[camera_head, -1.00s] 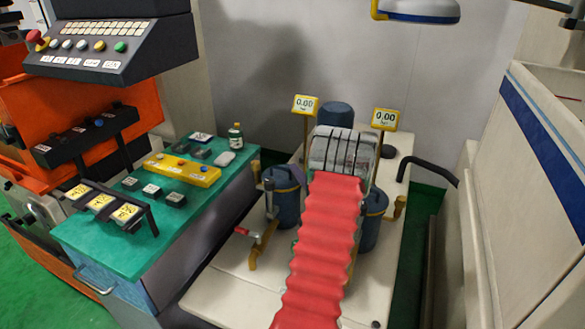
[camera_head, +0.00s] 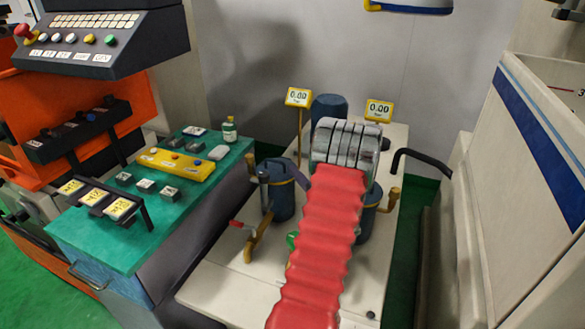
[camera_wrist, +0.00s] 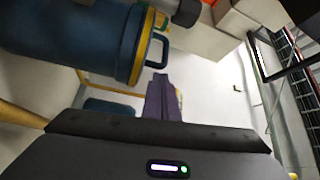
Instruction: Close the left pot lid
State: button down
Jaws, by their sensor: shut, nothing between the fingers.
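The left pot (camera_head: 280,197) is a dark blue cylinder standing on the pale machine top, left of the red ribbed sleeve. Its top is small and partly overlapped, so I cannot tell how far its lid stands open. The right pot (camera_head: 367,222) is mostly hidden behind the sleeve. In the wrist view, a blue pot (camera_wrist: 70,35) with a yellow band and a blue loop handle (camera_wrist: 157,51) lies sideways across the upper left. My gripper (camera_wrist: 163,80) shows there as purple fingers, shut and empty, just below the handle and apart from it in the picture.
Two yellow displays (camera_head: 298,97) on posts stand behind the pots. A yellow valve pipe with a red handle (camera_head: 242,227) is in front of the left pot. A teal bench (camera_head: 105,235) with switches and a bottle (camera_head: 229,130) is at left, a black bent pipe (camera_head: 425,160) at right.

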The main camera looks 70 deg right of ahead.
jog(key=v, duration=1)
jog(key=shift+d+r, duration=0.15)
jog(key=shift+d, duration=0.05)
dwell(0.4)
